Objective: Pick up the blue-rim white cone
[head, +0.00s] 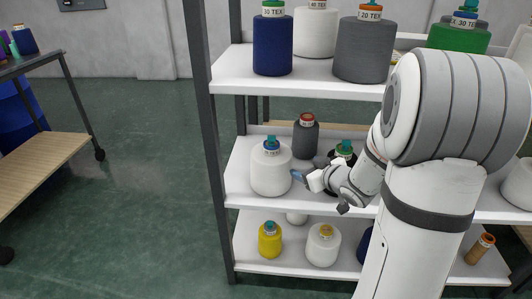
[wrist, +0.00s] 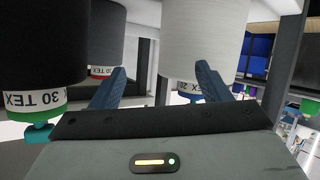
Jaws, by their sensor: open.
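The blue-rim white cone (head: 270,174) stands upright on the middle shelf, with a blue band and teal tip on top. In the wrist view, which is upside down, the white cone (wrist: 205,35) shows right of centre, its blue rim partly behind one finger. My gripper (head: 298,176) is at the cone's right side in the head view. In the wrist view my gripper (wrist: 161,75) is open, with nothing seen between its fingers. One finger overlaps the cone in the picture; I cannot tell whether they touch.
A dark cone with a red rim (head: 305,138) stands behind and right. A black cone with a teal tip (wrist: 45,45) is close on the left in the wrist view. The upper shelf (head: 235,80) is above. Yellow (head: 270,242) and white (head: 323,247) cones stand below.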

